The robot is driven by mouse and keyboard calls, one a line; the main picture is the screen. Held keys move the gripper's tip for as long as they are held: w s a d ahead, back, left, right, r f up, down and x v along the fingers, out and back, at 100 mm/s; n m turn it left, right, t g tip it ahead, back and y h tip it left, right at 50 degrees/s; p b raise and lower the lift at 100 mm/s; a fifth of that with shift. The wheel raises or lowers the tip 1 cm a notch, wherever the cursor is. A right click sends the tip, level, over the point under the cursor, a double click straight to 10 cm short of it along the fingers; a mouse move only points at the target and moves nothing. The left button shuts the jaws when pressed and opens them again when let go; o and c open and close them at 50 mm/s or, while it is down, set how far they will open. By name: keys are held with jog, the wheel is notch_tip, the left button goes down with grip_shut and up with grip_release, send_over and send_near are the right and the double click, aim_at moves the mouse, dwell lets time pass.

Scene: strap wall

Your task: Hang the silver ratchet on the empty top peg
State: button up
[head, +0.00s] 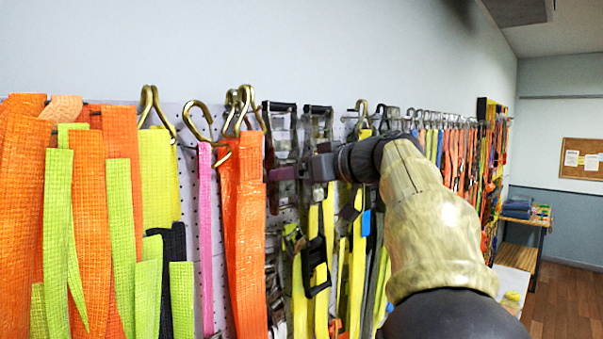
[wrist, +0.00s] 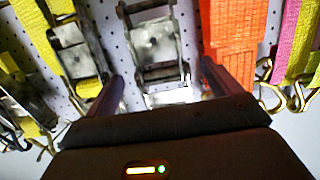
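A silver ratchet (wrist: 155,45) with a dark frame sits in the middle of the wrist view, against the pegboard. In the head view it appears to be the left of two ratchets (head: 283,130), just right of an orange strap. My gripper (wrist: 165,78) is open, its two fingers apart on either side of the ratchet's near end, with visible gaps. In the head view my gripper (head: 305,168) reaches in from the right, in front of the ratchets, and hides part of them. I cannot make out an empty top peg.
A second ratchet (wrist: 75,50) with yellow strap hangs close beside one finger. The orange strap (head: 243,230) is close on the other side. Brass hooks (head: 200,120) and a pink strap (head: 206,240) hang further left. Many straps crowd the wall to the right.

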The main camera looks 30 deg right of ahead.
jog(key=b+v, duration=0.6)
jog(key=v, duration=1.1)
jog(key=shift+s, duration=0.2)
jog(key=shift+f, duration=0.1)
